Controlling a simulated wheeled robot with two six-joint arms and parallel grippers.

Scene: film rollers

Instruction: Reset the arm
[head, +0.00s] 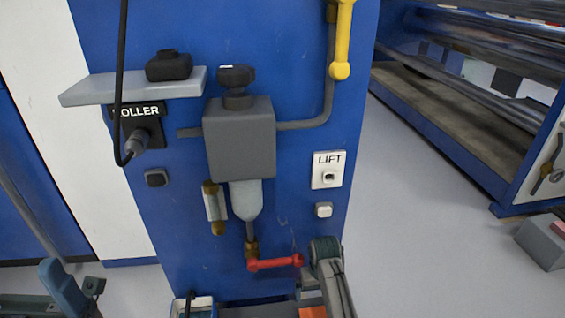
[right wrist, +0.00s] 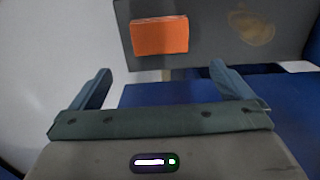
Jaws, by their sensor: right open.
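My right gripper (right wrist: 161,72) is open, with its two blue-grey fingers spread wide and nothing between them in the right wrist view. In the head view a grey-green part of my right arm (head: 328,265) rises at the bottom, close beside the red valve handle (head: 275,263). I cannot tell whether they touch.
A blue machine column (head: 290,60) carries a grey regulator (head: 240,140), a yellow lever (head: 342,40), a LIFT switch (head: 328,170) and a grey shelf (head: 130,88) with a black cable. Rollers (head: 470,60) stand at right. Grey floor (head: 420,240) is clear between.

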